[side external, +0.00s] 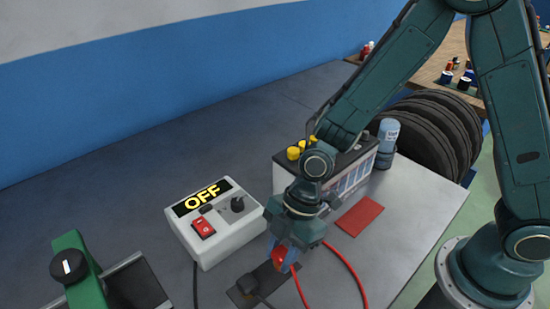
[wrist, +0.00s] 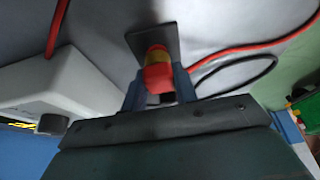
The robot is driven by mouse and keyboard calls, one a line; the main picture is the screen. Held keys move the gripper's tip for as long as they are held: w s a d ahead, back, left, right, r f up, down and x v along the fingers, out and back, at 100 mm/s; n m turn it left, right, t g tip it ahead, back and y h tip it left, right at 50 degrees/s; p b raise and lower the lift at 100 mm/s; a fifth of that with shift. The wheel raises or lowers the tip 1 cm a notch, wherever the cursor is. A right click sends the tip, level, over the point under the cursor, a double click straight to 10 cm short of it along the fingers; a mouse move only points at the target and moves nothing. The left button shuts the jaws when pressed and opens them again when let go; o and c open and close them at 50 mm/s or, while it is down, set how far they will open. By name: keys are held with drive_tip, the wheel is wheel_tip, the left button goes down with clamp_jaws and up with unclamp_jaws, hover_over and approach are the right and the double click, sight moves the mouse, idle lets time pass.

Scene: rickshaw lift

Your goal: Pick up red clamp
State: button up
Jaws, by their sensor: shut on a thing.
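The red clamp (wrist: 158,76) is between the two blue fingers of my gripper (wrist: 160,92) in the wrist view. Its red and yellow body shows there. In the side view the red clamp (side external: 279,256) shows at the fingertips of my gripper (side external: 284,262), low over the table beside the white box. My gripper is shut on the clamp. A red cable loops from near it across the table. The fingers hide part of the clamp in the side view.
A white control box (side external: 215,222) marked OFF stands left of my gripper. A battery with yellow caps (side external: 294,153) stands behind it. A dark pad (side external: 262,284) with a black clamp, a red pad (side external: 359,215) and a spray can (side external: 387,138) are nearby. The table's left back is clear.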

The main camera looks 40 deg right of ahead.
sight(283, 246)
wheel_tip(283, 246, up, 19)
drive_tip(key=shift+r, duration=0.15)
idle(0.5)
drive_tip(key=shift+d, duration=0.1)
idle(0.4)
drive_tip(key=w+d+m, duration=0.1)
drive_tip(key=d, duration=0.3)
drive_tip(key=w+d+r+m+t, duration=0.1)
drive_tip(key=w+d+m, duration=0.1)
drive_tip(key=d, duration=0.3)
drive_tip(key=w+d+m, duration=0.1)
drive_tip(key=w+d, duration=0.1)
drive_tip(key=d, duration=0.3)
drive_tip(key=shift+w+r+m+t, duration=0.2)
drive_tip(key=shift+m+t, duration=0.1)
drive_tip(key=shift+t, duration=0.1)
drive_tip(key=shift+f, duration=0.1)
drive_tip(key=shift+f, duration=2.15)
drive_tip(key=shift+f, duration=0.9)
idle(1.1)
